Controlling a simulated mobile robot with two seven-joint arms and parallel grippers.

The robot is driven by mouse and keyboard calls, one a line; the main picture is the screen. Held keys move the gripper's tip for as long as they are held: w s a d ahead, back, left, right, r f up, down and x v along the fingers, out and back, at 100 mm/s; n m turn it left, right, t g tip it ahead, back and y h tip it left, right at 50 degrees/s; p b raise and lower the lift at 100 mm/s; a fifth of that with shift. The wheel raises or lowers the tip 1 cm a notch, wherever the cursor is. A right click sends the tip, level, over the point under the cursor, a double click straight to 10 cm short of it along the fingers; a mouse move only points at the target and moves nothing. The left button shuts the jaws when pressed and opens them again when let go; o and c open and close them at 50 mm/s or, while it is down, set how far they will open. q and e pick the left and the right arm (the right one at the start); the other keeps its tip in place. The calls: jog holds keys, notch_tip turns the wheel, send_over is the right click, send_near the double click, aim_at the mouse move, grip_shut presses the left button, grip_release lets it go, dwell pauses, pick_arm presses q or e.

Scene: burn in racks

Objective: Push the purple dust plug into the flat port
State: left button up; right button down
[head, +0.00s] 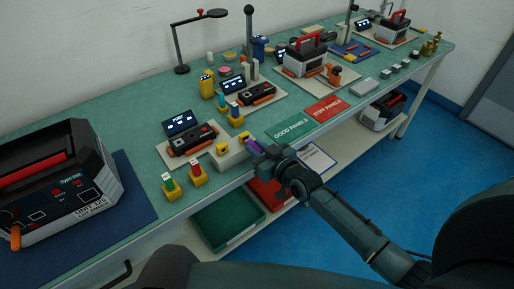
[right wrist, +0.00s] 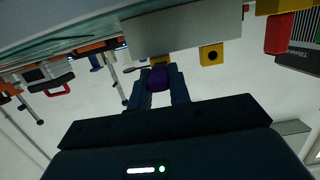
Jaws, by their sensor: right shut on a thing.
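The purple dust plug (head: 254,146) is between the fingers of my right gripper (head: 260,149), at the front edge of the bench. In the right wrist view the purple plug (right wrist: 158,78) sits between the two dark fingertips. A pale block (head: 229,157) just left of the gripper carries two yellow port pieces. The left yellow port piece (head: 222,149) is clear of the gripper; in the wrist view this yellow piece (right wrist: 210,55) shows a round dark hole. The other yellow piece (right wrist: 158,60) is directly beyond the plug and partly hidden by it. I cannot tell whether plug and port touch. My left gripper is not in view.
Yellow-based pieces with green and red tops (head: 170,185) stand left of the block. A black-and-orange device (head: 190,139) is behind it. Green (head: 289,126) and red (head: 325,109) panel mats lie to the right. A green tray (head: 226,219) is below the bench edge.

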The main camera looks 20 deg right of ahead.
jog(key=shift+s, duration=0.15)
jog(key=shift+s+d+p, duration=0.3)
jog(key=shift+s+p, duration=0.2)
jog(key=shift+s, duration=0.2)
